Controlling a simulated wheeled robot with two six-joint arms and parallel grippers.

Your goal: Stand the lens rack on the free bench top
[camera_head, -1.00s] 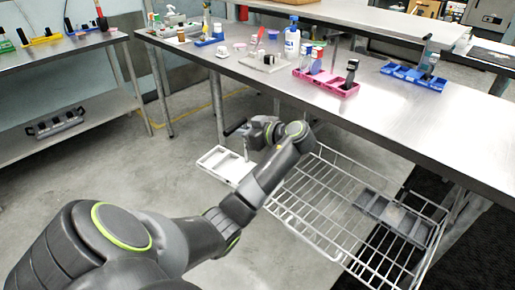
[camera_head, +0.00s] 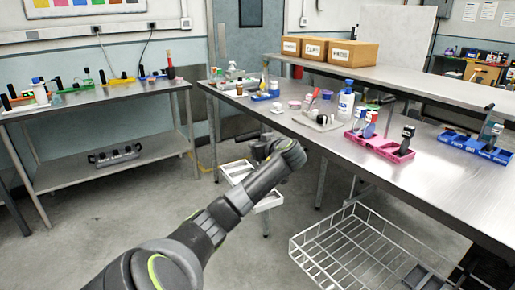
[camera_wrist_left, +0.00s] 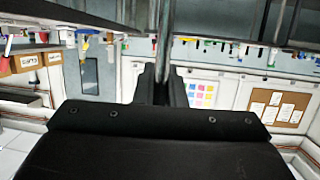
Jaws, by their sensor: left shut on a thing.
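A white compartmented rack (camera_head: 236,169), which I take to be the lens rack, hangs in the air in front of the steel bench (camera_head: 437,190), below its top. My left gripper (camera_head: 262,149) is shut on its upright post, and my wrist hides the rack's middle. In the left wrist view a grey post (camera_wrist_left: 165,40) runs between the dark fingers of my left gripper (camera_wrist_left: 165,82). The rack's tray does not clearly show there. My right gripper is not in view.
Pink (camera_head: 380,145) and blue (camera_head: 475,146) racks stand on the bench. A white bottle (camera_head: 345,106) and small items stand further back. The bench's front strip is bare. A wire basket (camera_head: 350,250) sits below. A side table (camera_head: 100,104) stands at left.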

